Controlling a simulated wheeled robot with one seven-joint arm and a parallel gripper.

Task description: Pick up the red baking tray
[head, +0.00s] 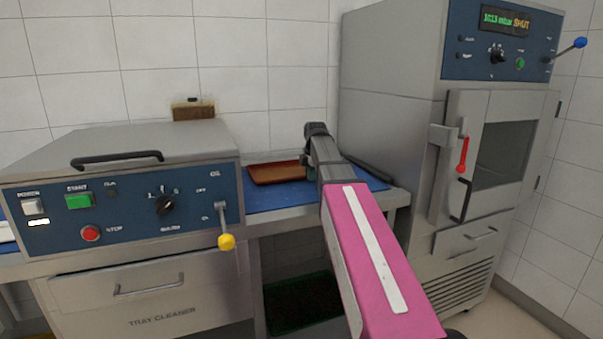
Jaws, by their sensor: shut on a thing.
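The red baking tray (270,174) lies on the blue-topped counter near the wall, in the gap between the tray cleaner and the oven. My gripper (306,160) is at the right end of the tray and is shut on its edge. My arm comes in from the lower right, and its wrist hides part of the gripper and the tray's right end. Whether the tray is lifted off the blue surface is hard to tell.
The tray cleaner (120,240) stands at the left with a yellow-knobbed lever (226,241). The oven (480,150) at the right has its door closed. A blue mat (280,195) covers the counter. A dark green crate (300,305) sits below. A brown block (193,112) is on the wall.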

